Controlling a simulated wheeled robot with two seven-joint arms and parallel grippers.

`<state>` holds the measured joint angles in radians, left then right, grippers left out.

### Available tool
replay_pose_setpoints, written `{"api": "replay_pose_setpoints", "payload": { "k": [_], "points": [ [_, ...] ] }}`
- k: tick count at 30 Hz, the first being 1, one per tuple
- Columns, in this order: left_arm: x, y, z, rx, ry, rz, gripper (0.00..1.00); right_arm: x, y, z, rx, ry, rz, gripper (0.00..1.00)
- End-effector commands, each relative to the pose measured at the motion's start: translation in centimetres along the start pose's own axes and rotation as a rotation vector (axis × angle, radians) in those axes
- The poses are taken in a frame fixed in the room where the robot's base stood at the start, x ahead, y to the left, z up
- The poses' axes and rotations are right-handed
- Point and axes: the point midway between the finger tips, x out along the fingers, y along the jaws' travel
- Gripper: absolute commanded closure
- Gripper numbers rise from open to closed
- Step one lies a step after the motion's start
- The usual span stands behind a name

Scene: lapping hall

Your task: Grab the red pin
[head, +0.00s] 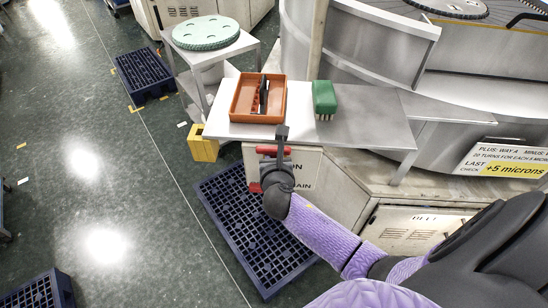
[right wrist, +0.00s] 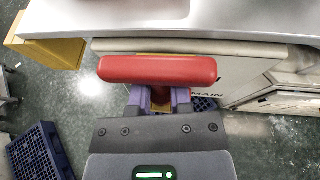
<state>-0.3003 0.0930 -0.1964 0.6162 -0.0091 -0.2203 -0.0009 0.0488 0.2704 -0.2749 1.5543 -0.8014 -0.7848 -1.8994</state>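A red pin (right wrist: 158,69) with a long rounded crossbar lies across the right wrist view, in front of the pale cabinet below the table edge. It also shows in the head view (head: 272,151). My right gripper (right wrist: 160,99) is at the middle of the bar, with its purple fingers on both sides of the pin's red middle part, apparently closed on it. In the head view my right gripper (head: 279,160) is dark and partly covers the pin. Whether the pin touches the cabinet is hidden. My left gripper is not in view.
A metal table (head: 355,140) bears an orange tray (head: 236,108) and a green brush (head: 324,97). A yellow box (head: 203,145) is at its left end. A dark grated pallet (head: 215,195) lies on the floor below. The floor at left is mostly open.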

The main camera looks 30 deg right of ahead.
Motion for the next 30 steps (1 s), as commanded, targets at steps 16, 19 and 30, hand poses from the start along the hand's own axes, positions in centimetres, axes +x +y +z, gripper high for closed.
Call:
{"api": "replay_pose_setpoints", "payload": {
  "k": [16,19,30],
  "points": [
    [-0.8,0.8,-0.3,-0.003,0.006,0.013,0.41,-0.6,-0.1,0.5,-0.002,0.018,-0.003,1.00],
    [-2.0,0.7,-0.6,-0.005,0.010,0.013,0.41,-1.4,-0.1,2.7,-0.001,0.014,-0.001,1.00],
    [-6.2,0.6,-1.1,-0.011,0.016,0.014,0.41,-5.1,0.0,12.0,0.000,0.006,0.000,1.00]
  ]
}}
